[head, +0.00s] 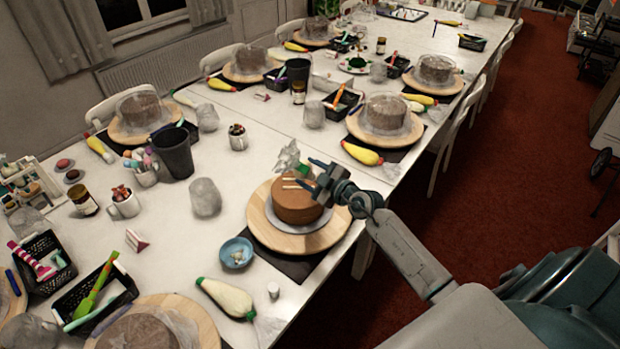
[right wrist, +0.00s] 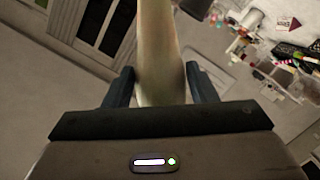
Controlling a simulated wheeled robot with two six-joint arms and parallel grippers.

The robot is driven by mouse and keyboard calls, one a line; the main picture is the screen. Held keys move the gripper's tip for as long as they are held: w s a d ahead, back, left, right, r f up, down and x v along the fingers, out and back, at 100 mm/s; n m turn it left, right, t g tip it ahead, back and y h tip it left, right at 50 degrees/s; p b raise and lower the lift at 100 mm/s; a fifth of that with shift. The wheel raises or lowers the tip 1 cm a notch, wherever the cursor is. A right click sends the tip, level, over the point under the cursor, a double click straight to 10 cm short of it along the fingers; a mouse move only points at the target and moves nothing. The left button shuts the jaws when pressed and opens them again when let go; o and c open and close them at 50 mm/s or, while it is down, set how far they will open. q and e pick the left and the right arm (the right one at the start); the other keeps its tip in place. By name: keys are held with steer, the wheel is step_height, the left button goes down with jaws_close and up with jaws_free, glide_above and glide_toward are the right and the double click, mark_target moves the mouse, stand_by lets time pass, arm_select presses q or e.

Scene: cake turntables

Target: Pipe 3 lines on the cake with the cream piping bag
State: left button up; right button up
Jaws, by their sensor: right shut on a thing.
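The brown cake (head: 297,206) sits on a plate on the round wooden turntable (head: 262,231) near the table's right edge. Short white marks show on its top, apparently two lines. My right gripper (head: 320,174) is just over the right side of the cake top. It is shut on a cream piping bag; the pale bag (right wrist: 160,60) stands between both fingers of my right gripper (right wrist: 160,88) in the right wrist view. The crumpled pale end (head: 287,157) shows beyond the cake in the head view. The nozzle is hidden. My left gripper is not in view.
A blue bowl (head: 236,253) and another piping bag (head: 227,297) lie in front of the turntable, with a small white cup (head: 273,290). More covered cakes line the table.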

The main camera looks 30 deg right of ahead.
steer(key=w+a+f+b, duration=0.1)
steer(key=a+f, duration=0.2)
steer(key=a, duration=0.8)
steer(key=shift+w+f, duration=0.35)
steer(key=shift+f, duration=0.05)
steer(key=c, duration=0.3)
stand_by(0.4)
steer(key=shift+s+d+p, duration=0.25)
steer(key=shift+s+d, duration=0.1)
steer(key=shift+d, duration=0.25)
steer(key=shift+s+d+p, duration=0.2)
steer(key=shift+s+d, duration=0.15)
steer(key=shift+d, duration=0.25)
steer(key=shift+s+d, duration=0.6)
steer(key=shift+d, duration=0.5)
steer(key=shift+s+d, duration=0.65)
steer(key=shift+d, duration=0.5)
steer(key=shift+s+d, duration=0.6)
steer(key=shift+d, duration=0.5)
